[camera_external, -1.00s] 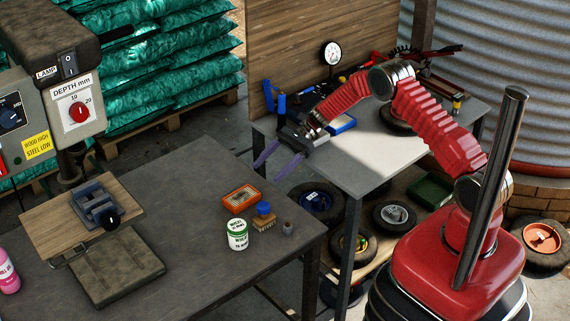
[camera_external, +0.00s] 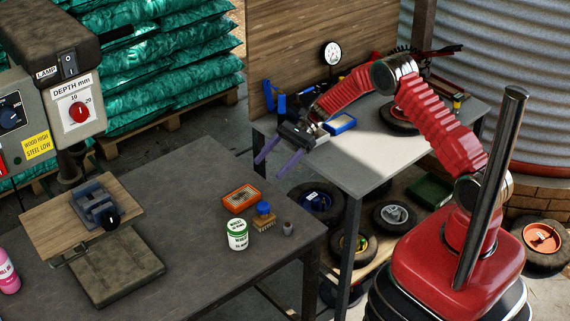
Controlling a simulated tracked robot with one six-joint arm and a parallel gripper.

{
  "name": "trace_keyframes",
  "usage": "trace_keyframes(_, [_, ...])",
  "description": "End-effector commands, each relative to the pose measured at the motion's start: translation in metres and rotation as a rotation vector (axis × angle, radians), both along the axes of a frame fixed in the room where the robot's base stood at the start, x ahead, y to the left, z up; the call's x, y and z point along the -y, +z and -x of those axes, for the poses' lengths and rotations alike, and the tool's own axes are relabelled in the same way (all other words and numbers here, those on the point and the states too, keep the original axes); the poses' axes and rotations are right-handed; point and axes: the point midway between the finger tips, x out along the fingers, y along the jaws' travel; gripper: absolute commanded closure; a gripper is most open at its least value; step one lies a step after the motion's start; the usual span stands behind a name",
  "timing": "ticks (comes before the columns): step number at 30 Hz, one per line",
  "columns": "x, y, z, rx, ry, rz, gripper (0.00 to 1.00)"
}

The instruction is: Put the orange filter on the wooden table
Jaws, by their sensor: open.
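A flat rectangular orange item (camera_external: 241,198), which looks like the orange filter, lies on the dark grey bench near its right end. The wooden table (camera_external: 50,222) of the drill press is at the left, with a blue-grey vise (camera_external: 96,206) on it. My gripper (camera_external: 270,168) is open and empty. Its two purple fingers point down and left, above and beyond the orange item in the picture, over the gap between the two benches. It is apart from the item.
The bench middle is clear.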

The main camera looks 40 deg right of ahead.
Motion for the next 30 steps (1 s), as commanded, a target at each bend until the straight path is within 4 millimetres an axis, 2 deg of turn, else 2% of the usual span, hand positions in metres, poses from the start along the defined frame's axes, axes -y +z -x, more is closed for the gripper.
trace_keyframes(3, [0.003, 0.027, 0.008, 0.058, 0.038, 0.043, 0.30])
trace_keyframes(15, [0.020, 0.110, 0.054, 0.281, 0.196, 0.223, 0.30])
trace_keyframes(30, [0.051, 0.192, 0.130, 0.558, 0.403, 0.452, 0.30])
